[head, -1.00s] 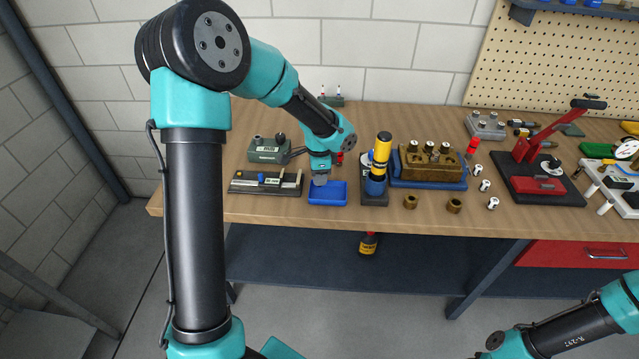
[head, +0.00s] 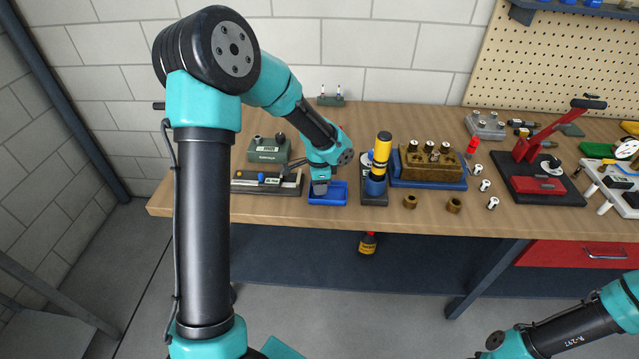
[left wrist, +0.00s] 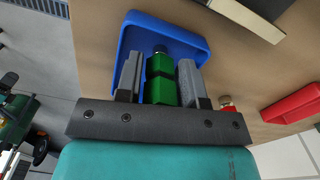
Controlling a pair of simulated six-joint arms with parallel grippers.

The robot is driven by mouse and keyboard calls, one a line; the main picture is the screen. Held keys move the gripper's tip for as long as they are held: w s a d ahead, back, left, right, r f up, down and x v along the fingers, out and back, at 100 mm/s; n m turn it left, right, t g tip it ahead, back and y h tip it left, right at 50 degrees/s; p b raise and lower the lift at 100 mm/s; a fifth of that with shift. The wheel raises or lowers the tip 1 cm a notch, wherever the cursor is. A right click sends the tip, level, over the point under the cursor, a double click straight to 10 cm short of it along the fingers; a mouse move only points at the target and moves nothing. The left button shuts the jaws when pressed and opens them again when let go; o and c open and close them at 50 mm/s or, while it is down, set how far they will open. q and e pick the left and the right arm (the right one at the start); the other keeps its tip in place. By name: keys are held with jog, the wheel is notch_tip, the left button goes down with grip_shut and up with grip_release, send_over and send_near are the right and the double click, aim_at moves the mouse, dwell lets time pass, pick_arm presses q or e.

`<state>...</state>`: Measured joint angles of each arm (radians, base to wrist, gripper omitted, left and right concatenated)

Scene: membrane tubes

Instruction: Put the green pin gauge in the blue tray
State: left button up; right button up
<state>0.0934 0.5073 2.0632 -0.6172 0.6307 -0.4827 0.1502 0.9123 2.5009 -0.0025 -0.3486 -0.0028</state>
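My left gripper (head: 320,187) points down at the blue tray (head: 341,199) near the front of the bench. In the left wrist view, the two grey fingers (left wrist: 160,82) stand either side of the green pin gauge (left wrist: 161,90), shut on it. The gauge has a dark band and a silver tip pointing toward the blue tray (left wrist: 130,38). It is over or inside the tray; I cannot tell whether it touches the floor. The gauge is hidden in the head view. Only part of my right arm shows at lower right; its gripper is out of view.
Left of the tray lies a dark fixture (head: 250,187), with a green box (head: 268,151) behind. Right of it stand a yellow-and-black cylinder (head: 382,148) on a base and a brown block (head: 432,166) in a blue holder. The bench's front edge is close.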

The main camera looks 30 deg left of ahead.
pick_arm(q)
jog(key=o, duration=0.3)
notch_tip(320, 180, up, 12)
jog(key=shift+r, duration=0.2)
dwell(0.6)
